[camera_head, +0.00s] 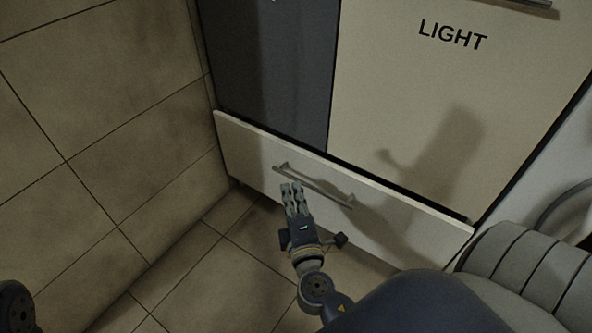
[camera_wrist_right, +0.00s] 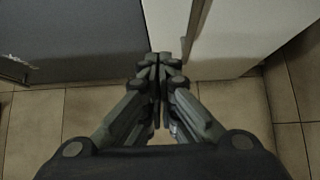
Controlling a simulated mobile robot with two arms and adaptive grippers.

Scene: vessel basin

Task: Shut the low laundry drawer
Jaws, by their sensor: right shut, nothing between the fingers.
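The low laundry drawer (camera_head: 240,153) has a cream front with a grey bar handle (camera_head: 313,187). It sits at the bottom of the cabinet in the head view. Its front stands a little out from the cabinet, with its top edge showing and a dark gap behind it. My right gripper (camera_head: 292,187) is shut and empty, its fingertips in front of the drawer near the left part of the handle. I cannot tell whether they touch it. The closed fingers also show in the right wrist view (camera_wrist_right: 160,62). My left gripper is not in view.
Above the drawer are a dark grey panel (camera_head: 275,70) and a cream panel marked LIGHT (camera_head: 400,95). A tiled wall (camera_head: 90,130) stands on the left. A grey ribbed object (camera_head: 510,265) is at the lower right. Tiled floor (camera_head: 205,275) lies clear before the drawer's left part.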

